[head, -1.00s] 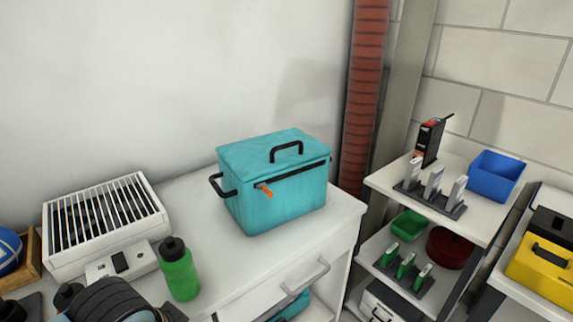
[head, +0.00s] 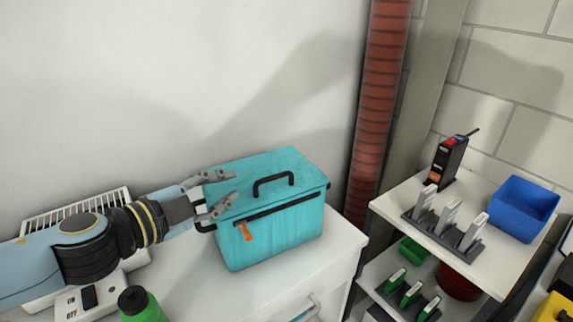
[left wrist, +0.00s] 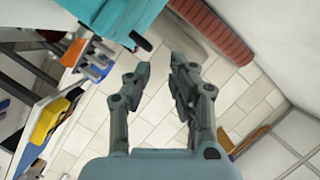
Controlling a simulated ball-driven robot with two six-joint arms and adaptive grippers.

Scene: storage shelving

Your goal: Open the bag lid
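The teal box-shaped bag (head: 285,235) stands upright on the white cabinet in the head view. Its lid (head: 235,172) lies flat and closed, with a black handle (head: 273,183) on top. An orange zipper tag (head: 245,232) hangs at the left part of the front zip line. A black side handle (head: 205,218) is on the left side, partly behind my gripper. My left gripper (head: 228,184) is open at the lid's left edge, fingers apart; contact cannot be told. The left wrist view shows its spread, empty fingers (left wrist: 160,70) and part of the bag (left wrist: 115,15). My right gripper is not in view.
A green bottle (head: 140,306) stands at the bottom left. A white vented box (head: 75,207) is behind my left arm. A shelf at the right holds a blue bin (head: 522,208) and a black device (head: 449,160). The cabinet top right of the bag (head: 340,245) is clear.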

